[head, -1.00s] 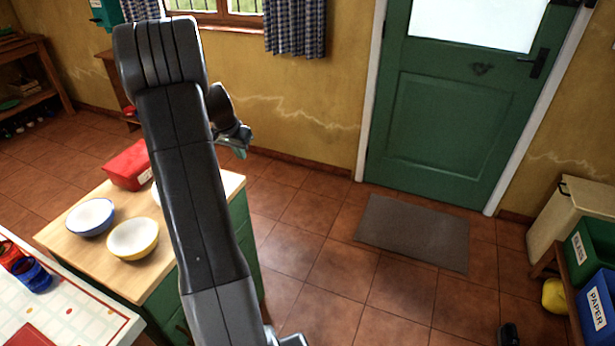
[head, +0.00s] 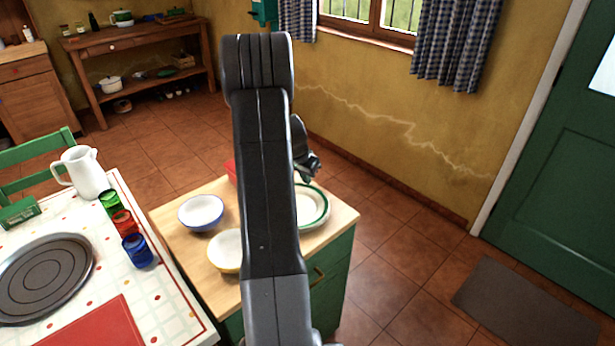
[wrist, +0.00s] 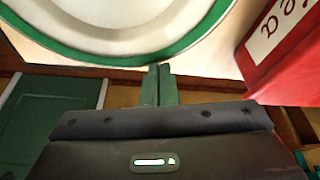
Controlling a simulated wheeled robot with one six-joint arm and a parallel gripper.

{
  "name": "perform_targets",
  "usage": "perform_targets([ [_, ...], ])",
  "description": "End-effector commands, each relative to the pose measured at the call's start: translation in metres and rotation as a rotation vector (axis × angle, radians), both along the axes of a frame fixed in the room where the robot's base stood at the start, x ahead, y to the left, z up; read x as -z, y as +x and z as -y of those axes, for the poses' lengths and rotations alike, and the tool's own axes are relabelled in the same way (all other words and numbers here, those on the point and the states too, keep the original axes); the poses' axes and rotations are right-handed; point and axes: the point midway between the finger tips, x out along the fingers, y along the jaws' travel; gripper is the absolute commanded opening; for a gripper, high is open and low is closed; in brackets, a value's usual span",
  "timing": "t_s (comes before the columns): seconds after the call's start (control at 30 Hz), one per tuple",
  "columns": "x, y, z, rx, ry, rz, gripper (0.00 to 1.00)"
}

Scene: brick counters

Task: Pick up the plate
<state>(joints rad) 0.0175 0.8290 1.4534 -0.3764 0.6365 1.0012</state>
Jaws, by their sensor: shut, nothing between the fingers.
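The plate (head: 326,208), white with a green rim, lies on the wooden top of a green counter (head: 338,219), partly hidden behind my arm in the head view. In the wrist view the plate (wrist: 112,48) fills the top, with its green rim closest to my fingers. My gripper (wrist: 160,70) is shut and empty, its fingertips close to the plate's rim; I cannot tell whether they touch it. In the head view my gripper (head: 308,172) shows only partly beside my arm, near the plate's far side.
A blue-white bowl (head: 201,212) and a yellow-white bowl (head: 226,250) stand on the same counter. A red box (wrist: 285,50) is right of the plate in the wrist view. A table (head: 180,301) with a jug (head: 84,173) and coloured glasses is at left.

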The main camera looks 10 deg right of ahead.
Motion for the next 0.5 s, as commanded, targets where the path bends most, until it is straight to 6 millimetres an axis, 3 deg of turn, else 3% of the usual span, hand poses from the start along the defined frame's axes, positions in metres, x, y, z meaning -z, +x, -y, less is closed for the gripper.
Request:
perform_targets([
  [0.17, 0.003, -0.004, -0.004, 0.0, 0.0, 0.0, 0.0],
  [0.5, 0.004, -0.032, -0.031, -0.002, 0.0, 0.002, 0.0],
])
